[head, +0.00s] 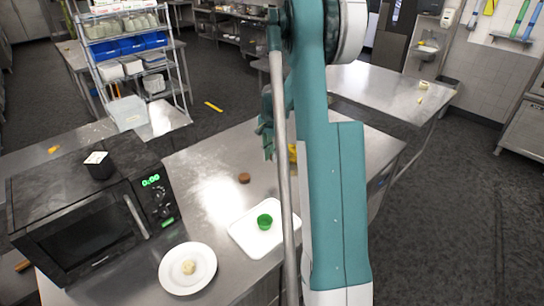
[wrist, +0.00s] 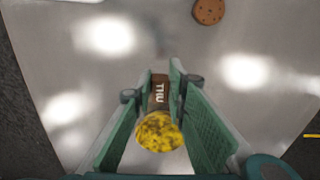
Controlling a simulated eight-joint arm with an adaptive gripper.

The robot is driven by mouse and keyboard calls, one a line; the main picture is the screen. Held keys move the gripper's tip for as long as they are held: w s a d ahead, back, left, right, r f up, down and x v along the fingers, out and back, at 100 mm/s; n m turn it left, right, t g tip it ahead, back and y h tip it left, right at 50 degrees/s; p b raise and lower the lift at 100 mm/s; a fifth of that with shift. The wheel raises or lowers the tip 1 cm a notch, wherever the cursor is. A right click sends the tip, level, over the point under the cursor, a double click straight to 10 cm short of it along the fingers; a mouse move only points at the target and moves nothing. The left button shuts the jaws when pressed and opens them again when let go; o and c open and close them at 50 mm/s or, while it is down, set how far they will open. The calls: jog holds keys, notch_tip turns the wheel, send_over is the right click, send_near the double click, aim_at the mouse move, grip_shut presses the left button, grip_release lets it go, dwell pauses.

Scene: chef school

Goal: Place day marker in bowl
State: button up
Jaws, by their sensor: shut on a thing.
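The day marker (wrist: 159,128) is a small cylinder with a brown band reading "THU" and a speckled yellow end. My gripper (wrist: 163,82) is shut on it, one green finger on each side, above the steel table. In the head view my gripper (head: 267,137) is partly hidden behind my arm, and a bit of yellow (head: 292,153) shows beside it. The tray's right part is hidden by my arm.
A brown cookie (head: 244,178) lies on the table between my gripper and the tray; it also shows in the wrist view (wrist: 208,11). A white plate (head: 174,276) holds a pale round item (head: 189,267). A black microwave (head: 95,245) stands at left. Bare tabletop surrounds the cookie.

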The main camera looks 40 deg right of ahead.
notch_tip(320, 180, up, 5)
jog(key=m+p, duration=0.1)
jog(key=p, duration=0.6)
send_over(292, 149)
jog(key=s+a, duration=0.4)
jog(key=a, duration=0.1)
jog(key=shift+w+d, duration=0.15)
jog(key=shift+d, duration=0.25)
jog(key=shift+f, duration=0.1)
jog(key=shift+f+b, duration=0.75)
jog(key=shift+f, duration=4.65)
jog(key=o, duration=0.8)
